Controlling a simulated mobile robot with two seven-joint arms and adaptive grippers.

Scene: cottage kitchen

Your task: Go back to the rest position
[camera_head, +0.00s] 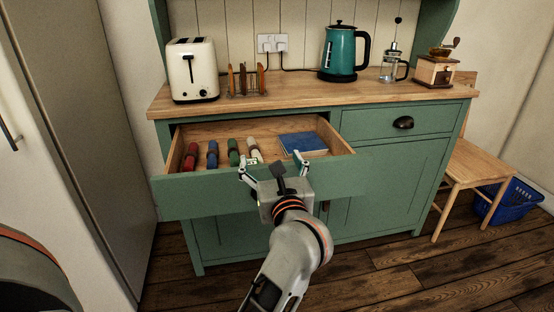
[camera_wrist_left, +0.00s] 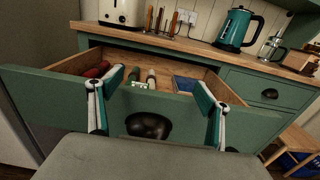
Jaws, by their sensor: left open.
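My left gripper (camera_head: 274,170) is open and empty in front of the open left drawer (camera_head: 176,196) of the green dresser. In the left wrist view its two fingers (camera_wrist_left: 156,104) stand wide apart, with the dark cup handle (camera_wrist_left: 148,125) of the drawer front between them in the picture. The fingers do not appear to hold anything. The drawer holds several rolled cloths, among them a red one (camera_head: 191,155) and a blue one (camera_head: 212,154), and a flat blue item (camera_head: 302,142) at its right. My right gripper is in neither view.
On the dresser top (camera_head: 300,97) stand a cream toaster (camera_head: 192,70), a toast rack (camera_head: 246,82), a teal kettle (camera_head: 339,52), a French press (camera_head: 391,65) and a coffee grinder (camera_head: 436,70). A wooden chair (camera_head: 476,165) and blue basket (camera_head: 510,202) are at right. The floor at front right is clear.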

